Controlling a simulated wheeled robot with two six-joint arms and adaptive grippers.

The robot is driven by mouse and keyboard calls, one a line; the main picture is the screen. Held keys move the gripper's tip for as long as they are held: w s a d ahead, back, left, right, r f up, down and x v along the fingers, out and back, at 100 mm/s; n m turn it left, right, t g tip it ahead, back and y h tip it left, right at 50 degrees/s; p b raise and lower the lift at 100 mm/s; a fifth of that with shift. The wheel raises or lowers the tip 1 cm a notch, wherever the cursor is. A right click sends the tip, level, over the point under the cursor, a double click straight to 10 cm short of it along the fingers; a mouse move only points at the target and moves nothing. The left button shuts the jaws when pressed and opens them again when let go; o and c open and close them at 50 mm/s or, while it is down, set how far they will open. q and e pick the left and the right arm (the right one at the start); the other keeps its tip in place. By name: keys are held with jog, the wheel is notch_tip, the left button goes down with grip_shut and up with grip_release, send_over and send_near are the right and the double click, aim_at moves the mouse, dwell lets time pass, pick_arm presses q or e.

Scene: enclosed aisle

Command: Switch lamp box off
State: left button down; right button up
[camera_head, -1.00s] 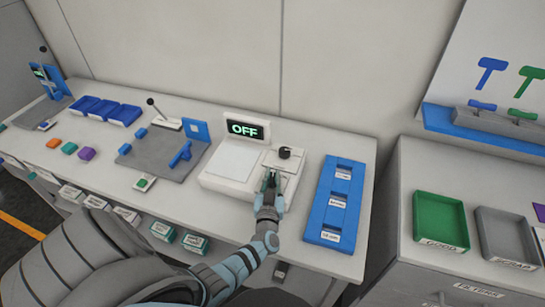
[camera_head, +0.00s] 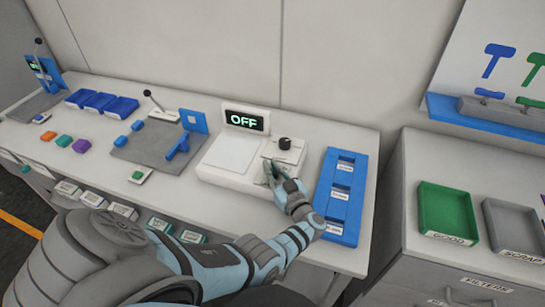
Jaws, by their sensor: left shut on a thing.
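The lamp box (camera_head: 226,178) is a white unit on the bench, with a flat pale panel on its left half. Its upright display (camera_head: 244,121) reads OFF in green letters. A black round knob (camera_head: 285,143) stands upright on its right half. My left gripper (camera_head: 269,169) is at the front of that right half, below the knob and apart from it. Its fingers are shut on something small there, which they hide. The forearm reaches in from the lower left, with the wrist to the right of the fingers. My right gripper is not in view.
A blue three-slot tray (camera_head: 324,183) lies close to the right of the lamp box. A grey fixture plate (camera_head: 150,146) with blue parts lies to the left. Green (camera_head: 446,211) and grey (camera_head: 512,222) bins stand on the right-hand cabinet. A wall closes the back.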

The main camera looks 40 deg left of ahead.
aim_at(273, 168)
pick_arm(q)
jog(key=shift+r, duration=0.1)
jog(key=c, duration=1.6)
grip_release()
notch_tip(273, 168, up, 10)
jog(key=shift+r, duration=0.1)
